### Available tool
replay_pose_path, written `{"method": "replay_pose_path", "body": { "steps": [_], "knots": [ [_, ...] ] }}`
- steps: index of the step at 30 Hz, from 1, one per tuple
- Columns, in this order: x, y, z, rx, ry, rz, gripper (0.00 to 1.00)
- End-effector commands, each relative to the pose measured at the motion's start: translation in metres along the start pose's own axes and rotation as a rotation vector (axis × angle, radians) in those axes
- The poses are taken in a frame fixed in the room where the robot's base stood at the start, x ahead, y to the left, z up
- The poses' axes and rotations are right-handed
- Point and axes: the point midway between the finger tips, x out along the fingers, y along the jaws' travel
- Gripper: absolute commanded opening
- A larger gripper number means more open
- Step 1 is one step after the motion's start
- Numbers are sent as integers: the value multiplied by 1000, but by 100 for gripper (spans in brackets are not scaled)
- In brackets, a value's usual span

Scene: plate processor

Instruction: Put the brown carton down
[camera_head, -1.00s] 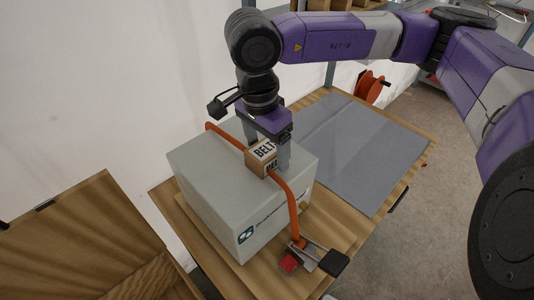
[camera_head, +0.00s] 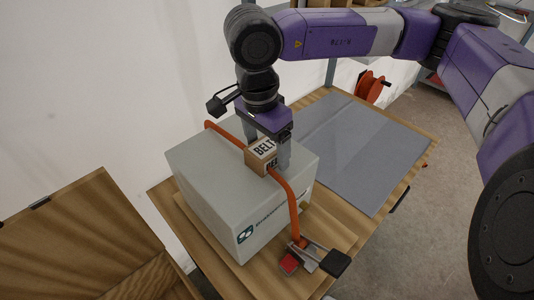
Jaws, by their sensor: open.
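The brown carton (camera_head: 260,157) is a small box with "BELT" lettering on its top and side. It sits on top of the large grey box (camera_head: 205,175), beside the orange strap or hose that runs over that box. My gripper (camera_head: 268,155) points down at the carton, with its fingers on either side of it. The jaws are open; the near finger stands at the carton's right side and the far finger is mostly hidden behind the carton. I cannot tell whether a finger touches it.
The grey box stands on a wooden table (camera_head: 335,228). An orange strap (camera_head: 287,195) ends at a clamp (camera_head: 313,257) at the front. A grey mat (camera_head: 365,150) lies clear to the right. An open wooden crate (camera_head: 85,235) stands at the left. An orange reel (camera_head: 370,86) is behind.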

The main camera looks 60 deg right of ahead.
Motion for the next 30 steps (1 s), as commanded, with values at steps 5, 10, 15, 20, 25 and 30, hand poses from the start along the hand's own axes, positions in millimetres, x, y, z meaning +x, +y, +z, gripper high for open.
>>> {"method": "replay_pose_path", "body": {
  "steps": [5, 10, 15, 20, 25, 30],
  "knots": [
    [1, 0, 0, 0, 0, 0, 78],
    [1, 0, 0, 0, 0, 0, 78],
    [1, 0, 0, 0, 0, 0, 78],
    [1, 0, 0, 0, 0, 0, 47],
    [1, 0, 0, 0, 0, 0, 13],
    [1, 0, 0, 0, 0, 0, 1]
  ]
}}
